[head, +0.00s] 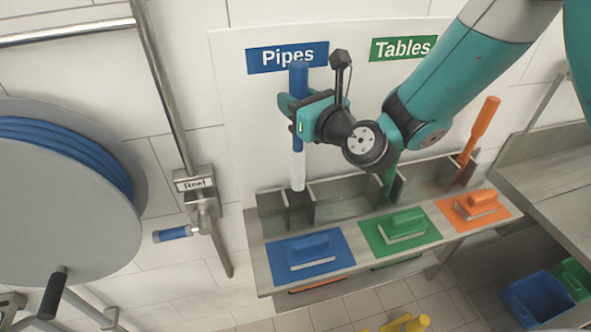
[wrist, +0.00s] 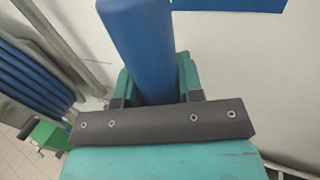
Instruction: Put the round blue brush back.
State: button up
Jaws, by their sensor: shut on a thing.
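The round blue brush stands upright in front of the white wall board, with its blue handle (head: 298,78) below the blue Pipes sign (head: 287,56). Its white lower part (head: 298,168) reaches down to the left compartment of the grey rack (head: 272,210). Whether its tip is inside or just above that compartment I cannot tell. My gripper (head: 298,106) is shut around the blue handle in its upper half. In the wrist view the blue handle (wrist: 140,45) runs between the jaws (wrist: 152,92), and its lower end is hidden.
A green handle (head: 389,180) and an orange handle (head: 480,130) stand in the rack to the right. Blue (head: 310,250), green (head: 402,226) and orange (head: 475,202) flat brushes lie on the ledge. A hose reel (head: 60,190) is at left, a grey counter (head: 550,170) at right.

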aim_at(302, 158)
notch_tip(302, 158, down, 12)
jog(key=b, duration=0.7)
jog(key=shift+b, duration=0.3)
jog(key=shift+f, duration=0.3)
jog(key=o, duration=1)
